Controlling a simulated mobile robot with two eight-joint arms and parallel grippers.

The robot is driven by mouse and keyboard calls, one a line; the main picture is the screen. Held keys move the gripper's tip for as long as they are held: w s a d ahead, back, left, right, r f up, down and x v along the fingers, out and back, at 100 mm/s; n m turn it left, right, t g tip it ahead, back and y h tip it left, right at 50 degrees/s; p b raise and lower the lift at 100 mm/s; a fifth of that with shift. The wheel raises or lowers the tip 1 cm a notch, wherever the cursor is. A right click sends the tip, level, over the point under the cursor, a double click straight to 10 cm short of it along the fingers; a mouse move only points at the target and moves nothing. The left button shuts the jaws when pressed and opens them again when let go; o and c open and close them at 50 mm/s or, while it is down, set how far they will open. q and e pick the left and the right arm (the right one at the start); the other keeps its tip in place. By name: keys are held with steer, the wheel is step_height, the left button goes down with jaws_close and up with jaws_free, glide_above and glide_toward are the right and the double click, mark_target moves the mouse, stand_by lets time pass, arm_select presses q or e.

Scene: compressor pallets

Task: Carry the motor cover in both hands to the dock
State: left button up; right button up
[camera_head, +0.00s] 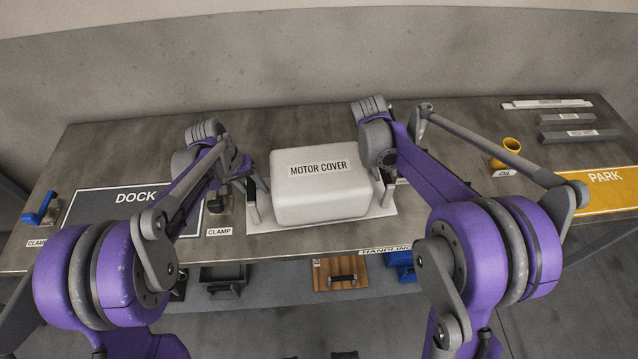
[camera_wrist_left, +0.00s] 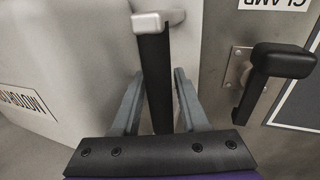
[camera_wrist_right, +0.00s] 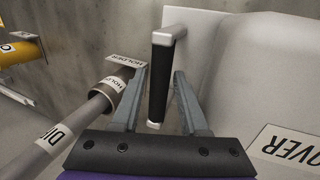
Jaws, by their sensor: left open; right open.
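The motor cover (camera_head: 320,194), a white rounded block with a black-lettered label, sits on a pale plate on the table, with a handle on each side. The dock (camera_head: 95,208), a dark grey marked area, lies to its left. My left gripper (camera_head: 252,182) is open at the cover's left handle (camera_wrist_left: 155,75); in the left wrist view its fingers stand either side of the handle's black grip. My right gripper (camera_head: 384,172) is open at the right handle (camera_wrist_right: 160,75), its fingers likewise either side of the grip. The arms partly hide the handles in the head view.
A clamp with a blue lever (camera_head: 38,210) stands at the dock's left, a dark clamp (camera_wrist_left: 285,65) at its right, close to my left gripper. A holder with a grey cylinder (camera_wrist_right: 75,125) is beside my right gripper.

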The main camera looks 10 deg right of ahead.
arm_select(q)
steer(key=shift+d+f, duration=0.15)
steer(key=shift+f, duration=0.3)
arm_select(e)
steer(key=shift+d+f, duration=0.15)
steer(key=shift+f, duration=0.3)
arm_select(q)
jaws_close()
arm_select(e)
jaws_close()
steer(key=shift+r, duration=0.1)
stand_by(0.5)
